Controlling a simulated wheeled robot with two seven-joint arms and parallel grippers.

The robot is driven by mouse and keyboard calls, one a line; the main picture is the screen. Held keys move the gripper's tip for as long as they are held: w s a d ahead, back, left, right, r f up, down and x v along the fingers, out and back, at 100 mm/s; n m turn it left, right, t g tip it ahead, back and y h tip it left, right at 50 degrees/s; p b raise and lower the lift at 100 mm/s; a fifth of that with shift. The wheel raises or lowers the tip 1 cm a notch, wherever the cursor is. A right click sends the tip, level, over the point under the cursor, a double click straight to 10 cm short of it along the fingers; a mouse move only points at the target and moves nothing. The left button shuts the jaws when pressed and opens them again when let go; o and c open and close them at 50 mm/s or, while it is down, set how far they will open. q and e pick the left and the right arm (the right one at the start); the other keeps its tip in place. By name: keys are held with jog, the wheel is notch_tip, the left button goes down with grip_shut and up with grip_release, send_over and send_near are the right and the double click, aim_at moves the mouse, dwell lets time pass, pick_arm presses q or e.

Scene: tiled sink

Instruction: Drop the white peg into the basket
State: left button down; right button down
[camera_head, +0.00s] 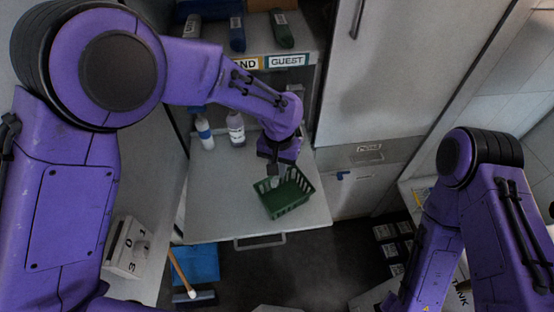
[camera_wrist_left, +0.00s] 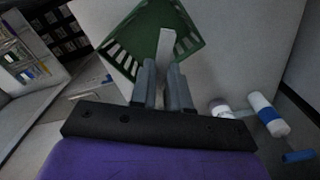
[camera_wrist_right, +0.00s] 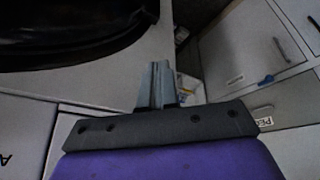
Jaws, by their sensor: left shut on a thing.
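The green basket (camera_head: 288,203) stands on a pulled-out grey shelf; it also shows in the left wrist view (camera_wrist_left: 143,25). My left gripper (camera_head: 273,170) is over the back left side of the basket, pointing down. Its fingers (camera_wrist_left: 167,82) are shut on the white peg (camera_wrist_left: 166,46), which sticks out beyond the fingertips toward the basket. The peg's pale lower part (camera_head: 275,182) shows at the basket's opening; I cannot tell whether it touches the basket. My right gripper (camera_wrist_right: 158,86) is shut and empty, and lies outside the head view.
Two bottles (camera_head: 236,130) (camera_head: 204,133) stand behind the basket on the shelf, left of my left gripper. Bare shelf (camera_head: 220,215) surrounds the basket. A labelled upper shelf is behind. A numbered box (camera_head: 128,247) stands at left. A black round-edged object (camera_wrist_right: 70,30) is near my right gripper.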

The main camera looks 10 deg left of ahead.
pick_arm(q)
jog(key=shift+w+a+f, duration=0.1)
jog(key=shift+f, duration=0.75)
jog(key=c, duration=1)
grip_release()
jog(key=shift+r, duration=0.1)
jog(key=shift+r, duration=0.4)
notch_tip(320, 180, up, 10)
jog(key=shift+f+b, duration=0.2)
jog(key=shift+b, duration=0.95)
